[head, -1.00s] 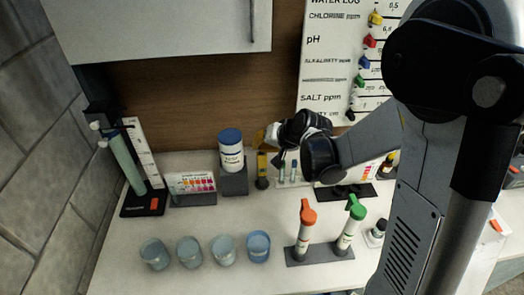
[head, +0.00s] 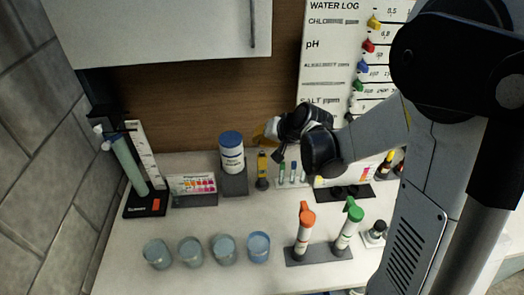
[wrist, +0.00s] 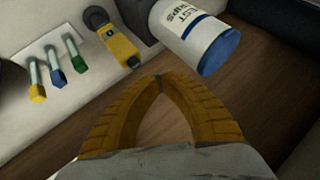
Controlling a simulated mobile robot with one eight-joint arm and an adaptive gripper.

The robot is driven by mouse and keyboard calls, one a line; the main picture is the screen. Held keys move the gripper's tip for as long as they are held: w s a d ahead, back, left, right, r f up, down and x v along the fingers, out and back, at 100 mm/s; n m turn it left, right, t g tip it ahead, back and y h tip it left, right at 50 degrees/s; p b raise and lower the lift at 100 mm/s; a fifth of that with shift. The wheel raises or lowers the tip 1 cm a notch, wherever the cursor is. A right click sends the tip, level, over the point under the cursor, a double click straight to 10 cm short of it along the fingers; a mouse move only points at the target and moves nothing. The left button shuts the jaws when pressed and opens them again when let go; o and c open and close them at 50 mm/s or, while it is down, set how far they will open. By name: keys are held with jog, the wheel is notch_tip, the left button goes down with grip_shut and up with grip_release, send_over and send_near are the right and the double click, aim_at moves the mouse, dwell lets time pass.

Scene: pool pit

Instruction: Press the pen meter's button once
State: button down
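The pen meter (head: 262,170) is a yellow stick with a dark end, standing on the white counter beside the blue-lidded tub. In the wrist view the pen meter (wrist: 119,46) lies above and left of my fingertips, with a grey-black round end and a small dark display-like patch on its yellow body. I cannot make out its button clearly. My gripper (head: 268,132) is above the pen meter and apart from it. In the wrist view its ribbed yellow fingers (wrist: 161,80) meet at the tips with nothing between them.
The tub of strips (head: 231,153) stands close left of the pen meter. Several small capped vials (wrist: 57,68) stand in a white rack on its other side. Cups (head: 223,250) and two bottles with orange and green tops (head: 305,230) stand nearer the front. The wooden wall (head: 190,105) is behind.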

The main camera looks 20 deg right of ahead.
jog(key=shift+r+p, duration=1.2)
jog(key=shift+r, duration=0.8)
jog(key=shift+s+f, duration=0.1)
jog(key=shift+f, duration=0.05)
